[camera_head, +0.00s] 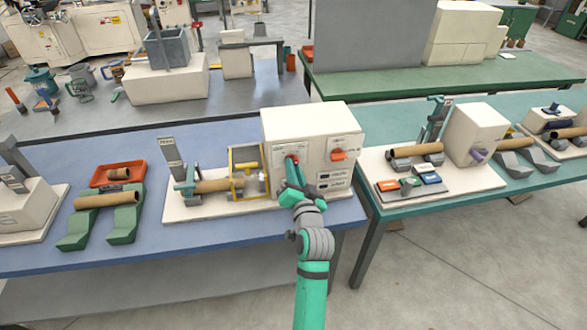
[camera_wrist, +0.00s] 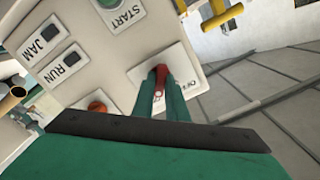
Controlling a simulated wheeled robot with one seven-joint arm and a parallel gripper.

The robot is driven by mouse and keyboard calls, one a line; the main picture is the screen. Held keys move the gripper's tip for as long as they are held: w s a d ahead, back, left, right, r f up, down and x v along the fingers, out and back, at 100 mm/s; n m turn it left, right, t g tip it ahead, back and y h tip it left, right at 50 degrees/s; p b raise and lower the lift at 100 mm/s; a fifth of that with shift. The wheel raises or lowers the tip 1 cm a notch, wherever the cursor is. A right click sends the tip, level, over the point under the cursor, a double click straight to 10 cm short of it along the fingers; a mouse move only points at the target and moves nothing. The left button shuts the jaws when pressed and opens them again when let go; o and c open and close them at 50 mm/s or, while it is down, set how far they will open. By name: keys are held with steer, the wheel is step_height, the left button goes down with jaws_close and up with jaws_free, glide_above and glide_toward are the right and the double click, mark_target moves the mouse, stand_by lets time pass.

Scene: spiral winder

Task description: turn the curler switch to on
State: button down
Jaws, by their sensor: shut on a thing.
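The white winder box (camera_head: 305,118) stands on the blue table. The curler switch appears to be the red lever (camera_wrist: 161,73) on a white plate on the box's front; its red tip (camera_head: 293,158) also shows in the head view. In the wrist view, my green fingers (camera_wrist: 163,98) are shut on the red lever, one on each side. They cover its lower part, so I cannot tell which setting it is at.
An orange knob (camera_head: 338,155) is to the right on the same face. A green START button (camera_wrist: 107,3) and JAM and RUN indicators (camera_wrist: 52,50) are close by. A yellow frame (camera_head: 247,172) and a cardboard tube (camera_head: 212,186) stand left of the box.

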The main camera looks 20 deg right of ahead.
steer(key=shift+f+m, duration=0.1)
steer(key=shift+m, duration=0.2)
steer(key=c, duration=1.8)
jaws_free()
steer(key=shift+o, duration=0.2)
steer(key=shift+s, duration=0.1)
steer(key=s+a, duration=0.2)
steer(key=s, duration=0.8)
steer(key=shift+s, duration=0.2)
